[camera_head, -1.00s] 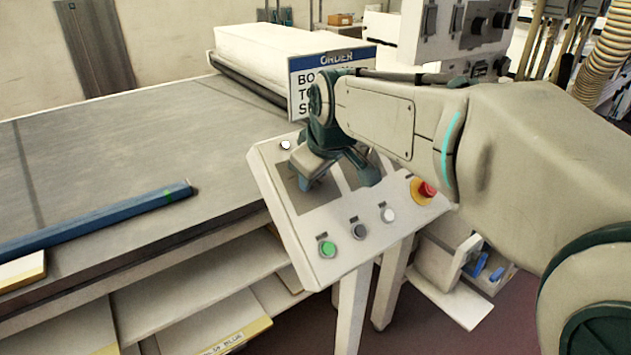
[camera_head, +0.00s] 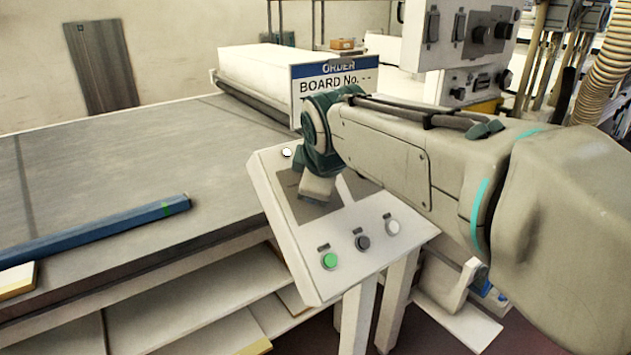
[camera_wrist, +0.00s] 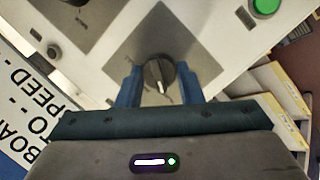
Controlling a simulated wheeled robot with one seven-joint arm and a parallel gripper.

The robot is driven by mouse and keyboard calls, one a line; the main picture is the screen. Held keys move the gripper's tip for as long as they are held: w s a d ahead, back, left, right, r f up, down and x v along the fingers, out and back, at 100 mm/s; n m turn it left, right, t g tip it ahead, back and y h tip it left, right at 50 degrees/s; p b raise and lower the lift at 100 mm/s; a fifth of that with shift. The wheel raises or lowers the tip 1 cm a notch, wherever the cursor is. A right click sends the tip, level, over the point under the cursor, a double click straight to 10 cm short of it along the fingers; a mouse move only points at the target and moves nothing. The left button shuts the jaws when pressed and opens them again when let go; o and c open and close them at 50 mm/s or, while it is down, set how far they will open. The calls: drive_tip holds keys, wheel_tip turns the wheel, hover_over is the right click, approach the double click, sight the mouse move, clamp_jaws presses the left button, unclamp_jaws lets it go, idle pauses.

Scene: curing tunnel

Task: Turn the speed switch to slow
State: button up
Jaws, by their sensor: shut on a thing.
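The speed switch is a dark round knob with a pale pointer line (camera_wrist: 159,74), set on a grey diamond-shaped plate (camera_wrist: 207,66) on the white control panel. In the wrist view my gripper (camera_wrist: 159,83) has one blue finger on each side of the knob and is shut on it. The pointer line runs nearly up and down in that view. In the head view my gripper (camera_head: 316,190) is over the grey plate of the panel (camera_head: 283,220); the wrist hides the knob and fingertips there. I cannot read any speed marks around the knob.
A green button (camera_head: 329,261), a dark button (camera_head: 362,242) and a white button (camera_head: 393,227) sit along the panel's near edge. An order sign (camera_head: 335,82) stands behind my wrist. A long table (camera_head: 120,170) with a blue bar (camera_head: 95,230) lies left.

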drive_tip(key=shift+r, duration=0.1)
drive_tip(key=o, duration=1)
drive_tip(key=p+v, duration=0.1)
drive_tip(key=v, duration=1.2)
drive_tip(key=shift+s+r, duration=0.25)
drive_tip(key=shift+s, duration=0.05)
drive_tip(key=s+d+f+m+g+p, duration=0.1)
drive_tip(key=s+d+f+m+p, duration=0.1)
drive_tip(key=s+d+f+m, duration=0.1)
drive_tip(key=s+d+f+m+g+h+p, duration=0.1)
drive_tip(key=s+d+f+m+g+p, duration=0.1)
drive_tip(key=d+f+m, duration=0.3)
drive_tip(key=s+d+f+m+g+p, duration=0.1)
drive_tip(key=s+d+f+m+p, duration=0.2)
drive_tip(key=f+m, duration=0.4)
drive_tip(key=shift+s+d+f+m+g, duration=0.1)
drive_tip(key=shift+s+d+f+g, duration=0.2)
drive_tip(key=shift+f, duration=0.4)
drive_tip(key=shift+s+d+f+m+t, duration=0.1)
drive_tip(key=shift+s+f, duration=0.3)
drive_tip(key=shift+f, duration=0.3)
drive_tip(key=shift+s+d+f+m+g, duration=0.1)
drive_tip(key=shift+s+d+f+g, duration=0.2)
drive_tip(key=shift+f, duration=0.45)
